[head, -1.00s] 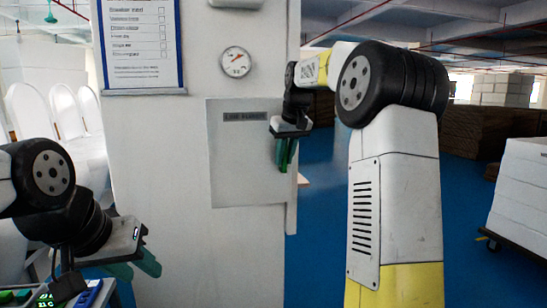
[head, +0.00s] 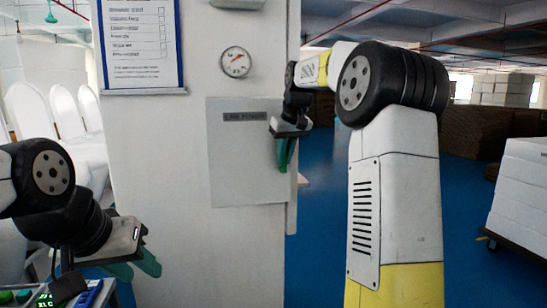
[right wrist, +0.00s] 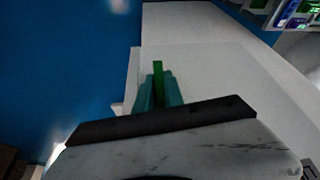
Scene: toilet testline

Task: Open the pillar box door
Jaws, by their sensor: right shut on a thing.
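The pillar box door (head: 237,165) is a pale grey panel with a dark label near its top, on the white pillar (head: 152,180). It looks shut or nearly shut. My right gripper (head: 287,152) is at the door's right edge, its green fingers pointing down. In the right wrist view, my right gripper (right wrist: 158,90) has its teal fingers close together around a narrow bright green strip, against the pale door (right wrist: 205,75). The exact spot of grip is hidden. My left gripper (head: 138,266) is at the lower left, away from the door; its finger gap is unclear.
White toilet parts (head: 45,125) stand at the left. A white stack (head: 520,195) on a cart stands at the right. Blue floor is open behind my right arm.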

